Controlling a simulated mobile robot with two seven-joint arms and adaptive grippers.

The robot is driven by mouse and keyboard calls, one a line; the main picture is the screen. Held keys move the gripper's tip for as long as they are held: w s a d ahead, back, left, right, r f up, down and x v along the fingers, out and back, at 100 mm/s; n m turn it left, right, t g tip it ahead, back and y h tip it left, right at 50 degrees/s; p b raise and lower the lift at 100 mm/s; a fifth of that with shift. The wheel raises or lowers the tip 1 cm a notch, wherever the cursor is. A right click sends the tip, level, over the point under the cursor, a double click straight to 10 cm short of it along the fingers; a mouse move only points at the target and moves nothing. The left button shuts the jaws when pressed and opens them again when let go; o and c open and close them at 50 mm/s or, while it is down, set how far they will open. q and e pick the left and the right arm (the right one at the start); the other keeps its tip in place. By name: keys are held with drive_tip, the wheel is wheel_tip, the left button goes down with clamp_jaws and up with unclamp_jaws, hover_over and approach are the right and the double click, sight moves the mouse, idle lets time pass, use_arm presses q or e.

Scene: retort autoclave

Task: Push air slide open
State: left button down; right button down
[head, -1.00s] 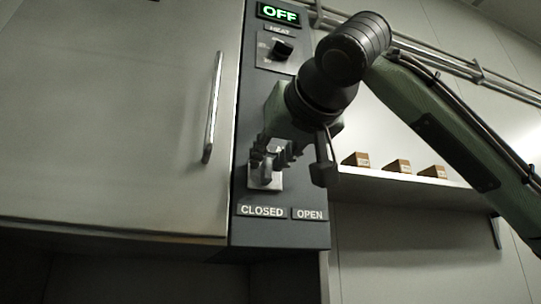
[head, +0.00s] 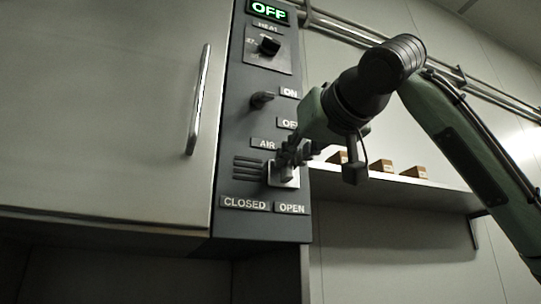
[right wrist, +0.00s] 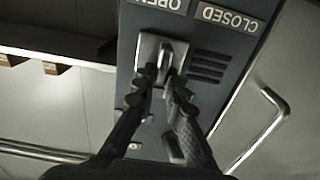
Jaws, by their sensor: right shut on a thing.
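The air slide is a pale square plate (head: 291,183) with a raised tab, low on the dark control panel (head: 228,185). It sits above the OPEN label (head: 291,208), at the right end of its travel area. Dark vent slots (head: 248,168) lie uncovered to its left, above the CLOSED label (head: 244,204). My right gripper (head: 283,162) is shut on the slide's tab and partly hides the plate. In the right wrist view the fingers (right wrist: 165,80) close on both sides of the tab, with the plate (right wrist: 148,52) behind. My left gripper is not in view.
Above the slide are a black ON/OFF switch (head: 262,99), a heat knob (head: 270,46) and a lit OFF display (head: 269,11). A door with a long handle (head: 199,100) is left. A shelf (head: 440,197) with small boxes is right.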

drive_tip(key=shift+d+r, duration=0.1)
drive_tip(key=shift+d, duration=0.1)
drive_tip(key=c, duration=1.6)
unclamp_jaws()
drive_tip(key=shift+d, duration=0.15)
drive_tip(key=shift+o, duration=0.2)
drive_tip(key=v, duration=1.2)
